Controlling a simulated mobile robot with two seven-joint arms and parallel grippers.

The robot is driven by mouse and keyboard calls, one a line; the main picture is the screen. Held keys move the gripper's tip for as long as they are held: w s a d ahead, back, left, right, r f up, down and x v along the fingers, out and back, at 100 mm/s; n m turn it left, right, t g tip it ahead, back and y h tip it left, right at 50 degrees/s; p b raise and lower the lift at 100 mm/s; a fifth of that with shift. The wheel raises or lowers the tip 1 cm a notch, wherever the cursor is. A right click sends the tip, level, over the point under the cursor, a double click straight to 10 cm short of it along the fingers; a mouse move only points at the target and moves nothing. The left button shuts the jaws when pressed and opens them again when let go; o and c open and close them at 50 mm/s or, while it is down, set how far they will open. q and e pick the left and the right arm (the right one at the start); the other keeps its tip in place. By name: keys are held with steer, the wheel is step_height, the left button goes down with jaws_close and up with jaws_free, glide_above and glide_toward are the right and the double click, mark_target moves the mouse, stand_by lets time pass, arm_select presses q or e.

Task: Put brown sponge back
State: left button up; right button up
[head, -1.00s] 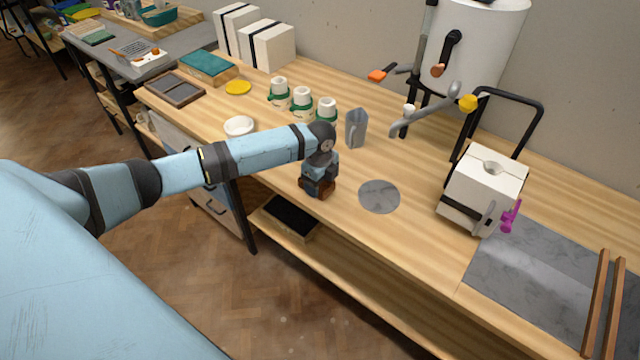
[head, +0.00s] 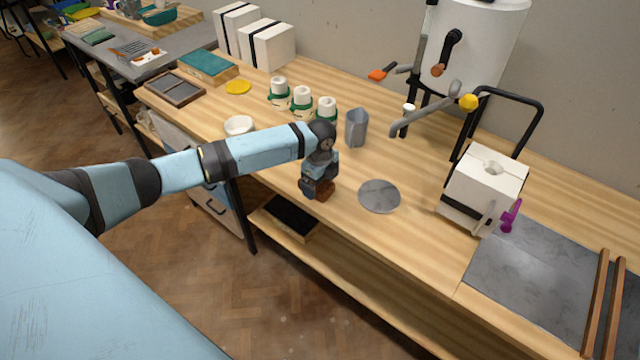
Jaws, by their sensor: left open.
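My left gripper (head: 318,191) points down at the wooden bench (head: 400,255), close to its front edge. It is open. A small brown block (head: 325,190), which looks like the brown sponge, shows at the fingertips. The gripper hides part of it, and I cannot tell whether the fingers touch it. My right gripper is not in view.
A grey round disc (head: 379,196) lies right of the gripper, and a grey pitcher (head: 357,128) stands behind it. A white boxy machine (head: 483,190) stands on the right.

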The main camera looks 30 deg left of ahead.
arm_select(q)
step_height(320, 180, up, 10)
steer(key=r, duration=0.1)
steer(key=s+d+f, duration=0.1)
steer(key=d+f, duration=0.1)
steer(key=d, duration=0.1)
steer(key=s+d+f+n+t+h, duration=0.1)
steer(key=s+d+f, duration=0.1)
steer(key=d+f, duration=0.1)
steer(key=s+d+f+n+t+h, duration=0.1)
steer(key=d+f, duration=0.1)
steer(key=d, duration=0.1)
steer(key=shift+s+d+f, duration=0.15)
steer(key=shift+f, duration=0.05)
steer(key=s+d+f+n+t+h, duration=0.3)
steer(key=s+d+f+n+t, duration=0.1)
steer(key=s+d, duration=0.35)
steer(key=s+f+n+t, duration=0.2)
steer(key=s+n, duration=0.3)
steer(key=s, duration=0.2)
steer(key=s+f+n+t+y, duration=0.1)
steer(key=s+f+n+t, duration=0.1)
steer(key=s+n, duration=0.3)
steer(key=s+t, duration=0.1)
steer(key=s, duration=0.2)
steer(key=shift+a+f+y, duration=0.3)
steer(key=shift+a+f, duration=0.1)
